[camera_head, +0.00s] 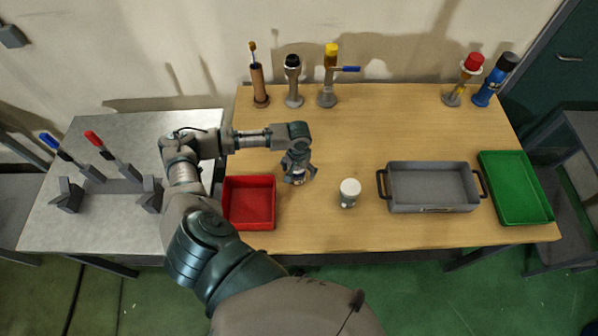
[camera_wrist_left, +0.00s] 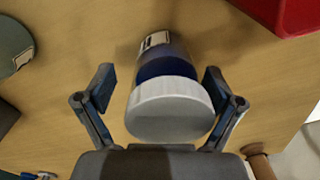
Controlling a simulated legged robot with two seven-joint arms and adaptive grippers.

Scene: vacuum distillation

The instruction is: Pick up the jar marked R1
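A jar with a white lid and blue contents (camera_wrist_left: 167,65) stands between the fingers of my left gripper (camera_wrist_left: 158,88) in the left wrist view. The fingers are open, with a gap on each side of the jar. Part of a pale label shows, but I cannot read it. In the head view my left gripper (camera_head: 298,170) is over this jar and mostly hides it. A second white-lidded jar (camera_head: 349,192) stands to the right on the table; its marking is too small to read. My right gripper is not in view.
A red box (camera_head: 249,226) lies just left of my left gripper. A grey handled tray (camera_head: 432,207) and a green tray (camera_head: 541,213) are on the right. Several burners and tools, including a yellow-topped one (camera_head: 329,75), stand along the back.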

